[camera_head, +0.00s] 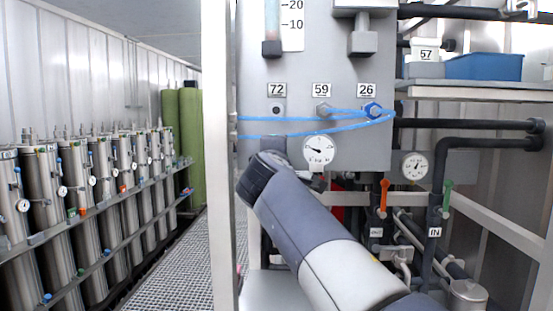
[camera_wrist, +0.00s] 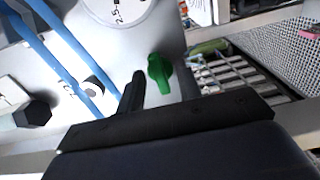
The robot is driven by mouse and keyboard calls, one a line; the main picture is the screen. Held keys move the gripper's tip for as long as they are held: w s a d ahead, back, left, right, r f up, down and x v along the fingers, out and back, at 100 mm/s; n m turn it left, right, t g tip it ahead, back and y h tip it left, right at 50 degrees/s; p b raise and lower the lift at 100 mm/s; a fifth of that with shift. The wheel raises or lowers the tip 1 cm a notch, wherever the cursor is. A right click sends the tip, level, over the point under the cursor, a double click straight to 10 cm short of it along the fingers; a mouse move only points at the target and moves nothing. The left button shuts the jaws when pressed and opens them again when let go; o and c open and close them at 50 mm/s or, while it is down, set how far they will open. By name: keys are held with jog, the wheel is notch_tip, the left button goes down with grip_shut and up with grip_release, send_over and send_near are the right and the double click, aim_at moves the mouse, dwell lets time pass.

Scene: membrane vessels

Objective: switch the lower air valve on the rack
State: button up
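In the wrist view a small green valve handle (camera_wrist: 158,72) stands out from the pale grey rack panel. My gripper (camera_wrist: 160,90) is open, with one dark finger to the left of the handle and the other to its right. The handle shows beyond and between the fingertips; I cannot tell whether either finger touches it. The arm hides this handle and most of the gripper there.
Blue tubes (camera_head: 290,131) cross the panel under labels 72, 59 and 26, and pass left of my gripper in the wrist view (camera_wrist: 60,62). To the right, pipes carry an orange handle (camera_head: 384,195) and a green handle (camera_head: 447,195). A white post (camera_head: 217,160) stands left.

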jog(key=s+b, duration=0.2)
jog(key=s, duration=0.8)
jog(key=shift+s+a, duration=0.2)
jog(key=shift+s, duration=0.2)
jog(key=shift+w, duration=0.15)
jog(key=w+p, duration=0.2)
jog(key=w, duration=0.8)
jog(key=shift+w+d, duration=0.2)
jog(key=shift+w, duration=0.1)
jog(key=shift+s, duration=0.1)
